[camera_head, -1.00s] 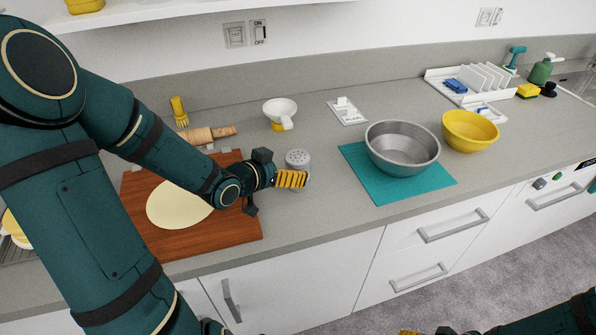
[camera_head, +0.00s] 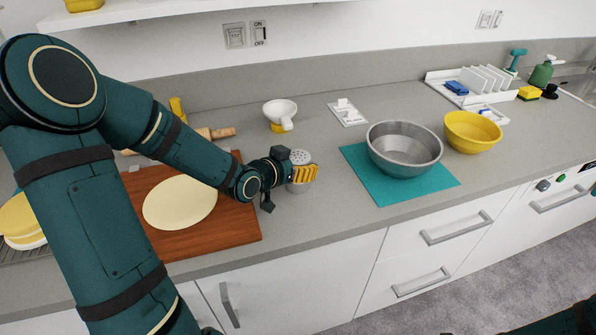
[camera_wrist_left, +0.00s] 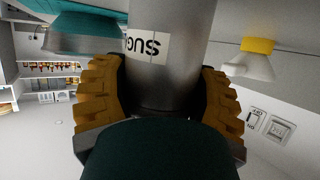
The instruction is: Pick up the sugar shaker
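The sugar shaker (camera_head: 301,157) is a metal cylinder with a perforated top. It stands upright on the counter right of the cutting board. My left gripper (camera_head: 305,174) is at the shaker, its yellow ridged fingers covering the middle of its body. In the left wrist view the shaker (camera_wrist_left: 165,75), with a white label reading "SUG", is between the two fingers of my left gripper (camera_wrist_left: 163,100). The fingers are very close to its sides; whether they press on it I cannot tell. Only a dark sliver of my right gripper shows at the bottom edge of the head view.
A wooden board (camera_head: 225,227) with flat dough (camera_head: 180,202) lies left of the shaker. A white-and-yellow cup (camera_head: 280,113) stands behind it. A metal bowl (camera_head: 404,148) on a teal mat (camera_head: 372,190) and a yellow bowl (camera_head: 472,131) stand to the right. The counter in front of the shaker is clear.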

